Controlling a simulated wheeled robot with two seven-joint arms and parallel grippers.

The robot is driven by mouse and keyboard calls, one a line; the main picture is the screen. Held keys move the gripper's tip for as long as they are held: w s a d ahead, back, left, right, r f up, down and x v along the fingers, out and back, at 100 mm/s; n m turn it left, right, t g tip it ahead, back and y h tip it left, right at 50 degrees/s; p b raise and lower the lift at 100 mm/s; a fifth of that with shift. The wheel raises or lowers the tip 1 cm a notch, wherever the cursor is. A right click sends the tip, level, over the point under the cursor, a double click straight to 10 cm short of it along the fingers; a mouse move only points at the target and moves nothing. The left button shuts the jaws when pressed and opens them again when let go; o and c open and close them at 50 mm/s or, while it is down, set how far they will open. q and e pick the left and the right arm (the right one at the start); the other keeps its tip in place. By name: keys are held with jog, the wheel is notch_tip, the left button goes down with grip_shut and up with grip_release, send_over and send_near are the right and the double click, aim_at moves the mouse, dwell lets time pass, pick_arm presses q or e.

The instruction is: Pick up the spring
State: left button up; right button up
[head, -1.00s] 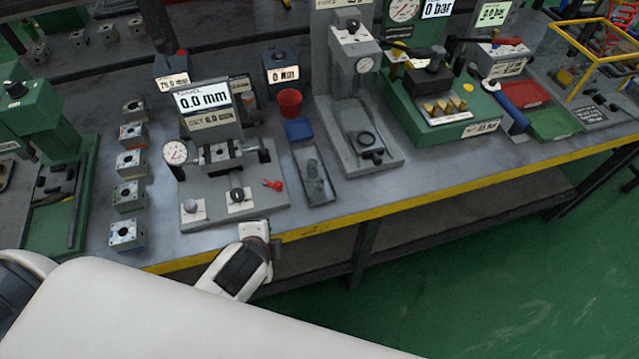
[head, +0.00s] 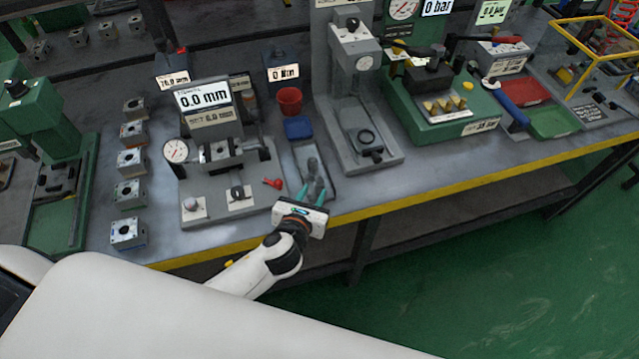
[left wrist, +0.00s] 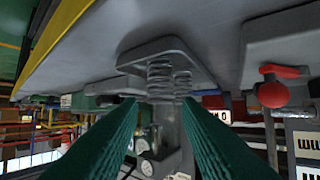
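Two grey coil springs (left wrist: 159,78) (left wrist: 183,84) stand side by side on a shallow grey tray (left wrist: 196,62) in the left wrist view. In the head view the tray (head: 303,151) lies near the bench's front edge, and the springs (head: 312,168) are small and partly hidden by my gripper. My left gripper (head: 312,191) is at the tray's near end. Its two green fingers are open and empty, and in the left wrist view the gap between them (left wrist: 160,103) faces the springs, which are beyond the fingertips. My right gripper is not in view.
A grey test fixture (head: 222,172) with a dial and a red-ended lever (head: 273,182) stands left of the tray. A grey press (head: 352,110) stands right of it. A blue box (head: 298,128) and red cup (head: 289,100) are behind. Several valve blocks (head: 129,193) line the left.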

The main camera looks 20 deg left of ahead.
aim_at(318, 188)
pick_arm(q)
jog(key=x, duration=0.3)
jog(key=f+x, duration=0.1)
jog(key=x, duration=0.2)
jog(key=shift+f, duration=0.1)
jog(key=c, duration=0.6)
